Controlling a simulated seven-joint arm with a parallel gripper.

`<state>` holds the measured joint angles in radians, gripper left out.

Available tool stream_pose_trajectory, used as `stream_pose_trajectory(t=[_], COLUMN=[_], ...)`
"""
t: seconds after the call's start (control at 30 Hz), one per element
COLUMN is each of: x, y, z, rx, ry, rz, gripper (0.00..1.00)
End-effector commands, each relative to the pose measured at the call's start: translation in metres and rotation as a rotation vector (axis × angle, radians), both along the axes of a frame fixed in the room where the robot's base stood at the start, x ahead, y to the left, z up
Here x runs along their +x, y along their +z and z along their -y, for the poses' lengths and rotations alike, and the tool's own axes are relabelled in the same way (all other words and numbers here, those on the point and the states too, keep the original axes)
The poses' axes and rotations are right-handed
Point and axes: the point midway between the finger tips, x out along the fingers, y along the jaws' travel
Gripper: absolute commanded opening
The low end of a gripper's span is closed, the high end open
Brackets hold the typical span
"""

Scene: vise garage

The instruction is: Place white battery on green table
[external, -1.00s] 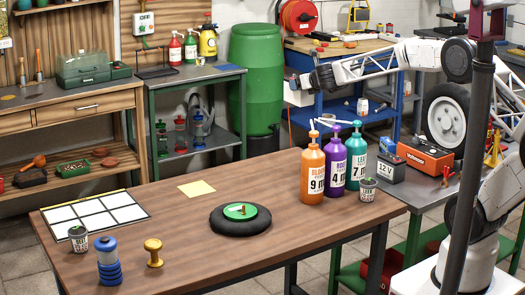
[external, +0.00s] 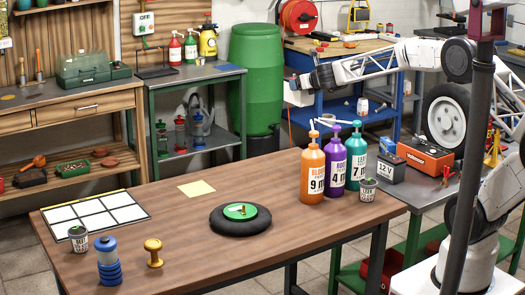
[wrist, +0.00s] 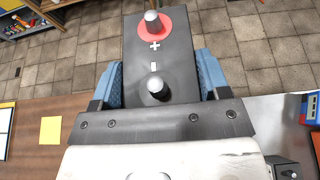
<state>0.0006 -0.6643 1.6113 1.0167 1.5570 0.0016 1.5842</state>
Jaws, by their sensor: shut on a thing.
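My gripper (wrist: 157,85) is shut on a battery (wrist: 150,60), its blue-padded fingers on both sides. The battery's top face is dark, with two silver terminals, plus and minus marks and a red ring at the plus one. In the external view my gripper is raised beyond the wooden table, and a pale block (external: 297,97) at its tip appears to be this battery. Two grey-topped tables have green frames: one at the back (external: 215,75) and one at the right (external: 425,190). I cannot tell which is the green table.
A 12 V battery (external: 391,168) and an orange-red box (external: 425,157) stand on the right table. Orange, purple and teal bottles (external: 313,175) stand on the wooden table (external: 300,240). A green barrel (external: 252,80) stands behind. A blue workbench (external: 340,100) is near my gripper.

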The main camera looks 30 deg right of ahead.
Motion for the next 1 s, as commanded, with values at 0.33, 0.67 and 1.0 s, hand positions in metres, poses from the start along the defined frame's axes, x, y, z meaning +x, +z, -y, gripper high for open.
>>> stream_pose_trajectory(t=[0.33, 0.67, 1.0], x=[0.004, 0.009, 0.01], y=[-0.009, -0.033, -0.064], z=[0.014, 0.043, 0.08], rx=[0.0, 0.0, 0.0], ry=[0.038, 0.121, 0.235], rz=[0.003, 0.002, 0.002], gripper=[0.0, 0.0, 0.0])
